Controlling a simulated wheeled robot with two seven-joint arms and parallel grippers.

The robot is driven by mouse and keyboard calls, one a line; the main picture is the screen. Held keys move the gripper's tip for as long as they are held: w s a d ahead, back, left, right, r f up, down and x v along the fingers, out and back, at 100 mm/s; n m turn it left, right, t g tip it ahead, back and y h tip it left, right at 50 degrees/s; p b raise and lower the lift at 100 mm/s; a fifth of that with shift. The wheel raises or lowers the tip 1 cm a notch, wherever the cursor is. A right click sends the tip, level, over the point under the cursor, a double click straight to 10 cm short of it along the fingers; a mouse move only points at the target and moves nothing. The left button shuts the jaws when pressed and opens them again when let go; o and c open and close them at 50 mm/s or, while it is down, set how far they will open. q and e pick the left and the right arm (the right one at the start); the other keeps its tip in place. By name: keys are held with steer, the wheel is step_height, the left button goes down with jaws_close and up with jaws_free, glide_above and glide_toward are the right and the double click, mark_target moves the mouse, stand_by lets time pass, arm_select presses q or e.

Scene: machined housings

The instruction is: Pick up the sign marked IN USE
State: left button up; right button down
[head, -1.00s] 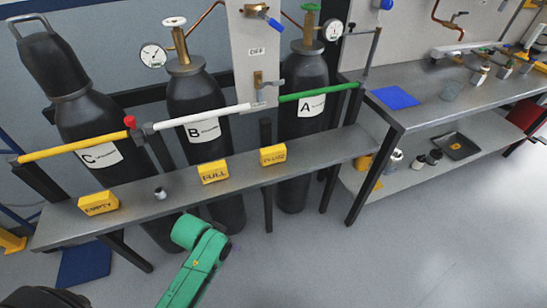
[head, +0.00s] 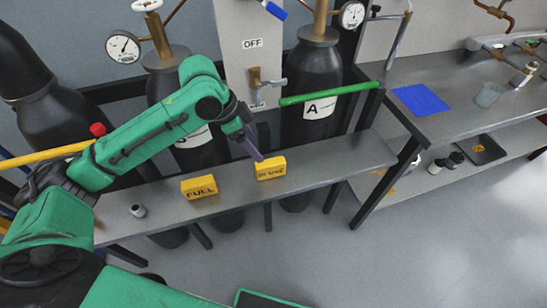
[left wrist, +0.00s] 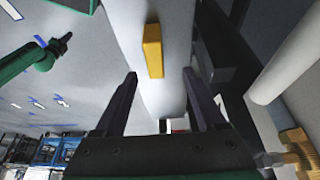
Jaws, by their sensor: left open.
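The yellow sign marked IN USE (head: 271,170) stands on the narrow grey shelf (head: 330,158), below cylinder A. My left gripper (head: 256,157) is just above and behind it in the head view, its fingers pointing down toward the sign. In the left wrist view the open fingers (left wrist: 160,73) have a yellow block (left wrist: 153,50) ahead of them, seemingly this sign, not gripped. A green arm, likely my right, shows at the left of the wrist view with a dark end (left wrist: 62,43), too small to read.
The yellow FULL sign (head: 199,187) stands left of the IN USE sign. A small metal nut (head: 137,210) lies further left. The green bar (head: 325,93) and cylinder A (head: 311,75) rise behind the shelf. A workbench (head: 455,95) is at the right.

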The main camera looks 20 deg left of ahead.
mark_target(266, 163)
arm_select(q)
steer(key=f, duration=0.1)
steer(key=d+f, duration=0.1)
steer(key=s+f, duration=0.1)
steer(key=shift+s+d+f, duration=0.1)
steer(key=shift+d+f, duration=0.1)
steer(key=shift+d, duration=0.1)
steer(key=shift+w+d+f, duration=0.2)
steer(key=shift+w+f, duration=0.2)
steer(key=shift+f, duration=0.3)
steer(key=x, duration=0.5)
steer(key=shift+w+d+f, duration=0.1)
steer(key=shift+w+f, duration=0.1)
steer(key=shift+f, duration=0.2)
steer(key=shift+w, duration=0.1)
steer(key=shift+c, duration=0.9)
jaws_close()
arm_select(e)
steer(key=s, duration=0.3)
steer(key=shift+s+d, duration=0.2)
steer(key=shift+s, duration=0.15)
